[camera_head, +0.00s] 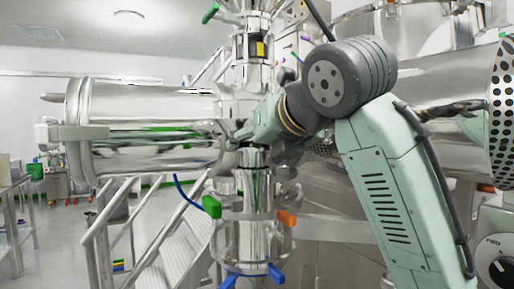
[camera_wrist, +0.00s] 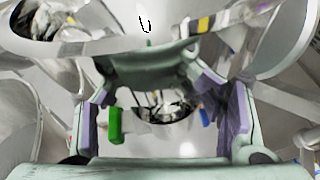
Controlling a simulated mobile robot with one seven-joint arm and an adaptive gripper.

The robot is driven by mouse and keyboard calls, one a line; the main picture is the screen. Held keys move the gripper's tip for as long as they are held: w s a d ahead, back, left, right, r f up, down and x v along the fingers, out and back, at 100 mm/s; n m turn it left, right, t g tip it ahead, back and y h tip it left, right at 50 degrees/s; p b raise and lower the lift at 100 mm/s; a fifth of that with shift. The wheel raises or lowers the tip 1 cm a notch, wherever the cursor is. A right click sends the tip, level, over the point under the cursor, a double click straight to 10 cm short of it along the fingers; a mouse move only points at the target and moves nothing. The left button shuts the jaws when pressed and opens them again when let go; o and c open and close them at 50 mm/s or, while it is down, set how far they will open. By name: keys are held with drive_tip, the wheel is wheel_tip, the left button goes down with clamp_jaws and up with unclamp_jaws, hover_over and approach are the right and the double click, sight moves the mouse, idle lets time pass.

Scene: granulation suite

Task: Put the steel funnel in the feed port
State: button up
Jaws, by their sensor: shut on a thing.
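My gripper (camera_head: 240,136) reaches in from the right at mid-height of the vertical steel column in the head view. It is mostly side-on there, and its hold is partly hidden. In the wrist view my gripper (camera_wrist: 168,118) has its purple-padded fingers on either side of a shiny round steel piece, which I take to be the steel funnel (camera_wrist: 178,147). Its outline blends with the steel behind. Below the gripper in the head view stands a steel cylinder (camera_head: 255,190) with green and orange handles. I cannot tell which opening is the feed port, or whether the funnel touches it.
A large horizontal steel drum (camera_head: 150,130) lies to the left of the column. A green handle (camera_head: 211,206) and an orange handle (camera_head: 286,218) stick out from the cylinder. Stairs with rails (camera_head: 165,245) stand at the lower left. Open floor shows at far left.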

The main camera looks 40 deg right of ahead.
drive_tip(key=shift+f, duration=0.15)
drive_tip(key=shift+f, duration=0.7)
drive_tip(key=o, duration=1.5)
drive_tip(key=shift+a+f+b, duration=0.1)
drive_tip(key=shift+f+b, duration=0.05)
drive_tip(key=shift+b, duration=0.15)
drive_tip(key=shift+c, duration=0.2)
drive_tip(key=shift+d, duration=0.2)
drive_tip(key=shift+a+r, duration=0.15)
drive_tip(key=shift+r, duration=0.1)
drive_tip(key=shift+r, duration=0.2)
drive_tip(key=r+b+v, duration=0.1)
drive_tip(key=b+v, duration=0.1)
drive_tip(key=v, duration=1)
